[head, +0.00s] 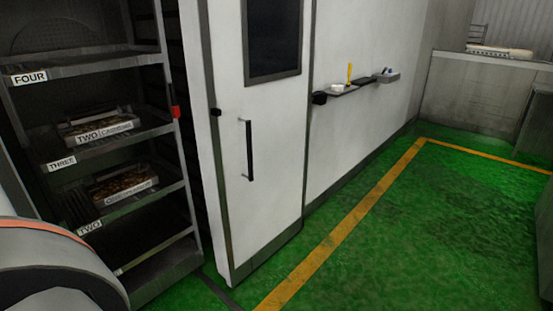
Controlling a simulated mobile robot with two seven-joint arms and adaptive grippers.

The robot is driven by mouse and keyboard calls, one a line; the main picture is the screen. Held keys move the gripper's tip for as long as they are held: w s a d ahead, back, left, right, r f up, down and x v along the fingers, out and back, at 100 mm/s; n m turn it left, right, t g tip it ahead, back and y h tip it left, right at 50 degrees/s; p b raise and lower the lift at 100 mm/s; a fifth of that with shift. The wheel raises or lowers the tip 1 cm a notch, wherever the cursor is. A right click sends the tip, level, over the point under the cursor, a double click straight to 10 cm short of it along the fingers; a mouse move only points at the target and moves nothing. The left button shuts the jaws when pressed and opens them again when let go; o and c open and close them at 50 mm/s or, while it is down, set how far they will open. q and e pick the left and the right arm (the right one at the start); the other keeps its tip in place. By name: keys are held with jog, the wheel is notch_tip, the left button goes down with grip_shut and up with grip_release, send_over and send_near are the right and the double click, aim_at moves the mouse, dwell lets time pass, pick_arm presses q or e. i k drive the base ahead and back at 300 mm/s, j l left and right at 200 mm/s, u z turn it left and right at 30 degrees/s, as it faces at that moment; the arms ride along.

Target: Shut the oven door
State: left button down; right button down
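The oven door (223,137) is a tall white panel with a dark window (273,36) and a black vertical handle (249,150). It stands ajar in the middle of the head view, with its left edge out from the opening and a dark gap behind that edge. A grey rack (188,208) with labelled shelves stands at the left, beside the door's free edge. Neither gripper is in view. A rounded grey part of my own body with an orange stripe fills the lower left corner.
Trays of baked goods (123,185) sit on the rack's shelves. A small wall shelf (342,91) with small items is right of the door. The green floor (420,220) with a yellow line (345,225) is clear in front. A grey counter (475,93) stands at the back right.

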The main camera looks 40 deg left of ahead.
aim_at(255, 59)
jog(key=i+u, duration=0.1)
jog(key=i, duration=0.4)
jog(key=i+l+u, duration=0.1)
jog(key=i, duration=0.35)
jog(key=i+l+u, duration=0.15)
jog(key=i, duration=0.3)
jog(key=i+l+u, duration=0.15)
jog(key=i+u, duration=0.3)
jog(key=i+l+u, duration=0.25)
jog(key=u, duration=0.25)
jog(key=i+l+u, duration=0.3)
jog(key=u, duration=0.15)
jog(key=i+l+u, duration=0.15)
jog(key=l+u, duration=0.35)
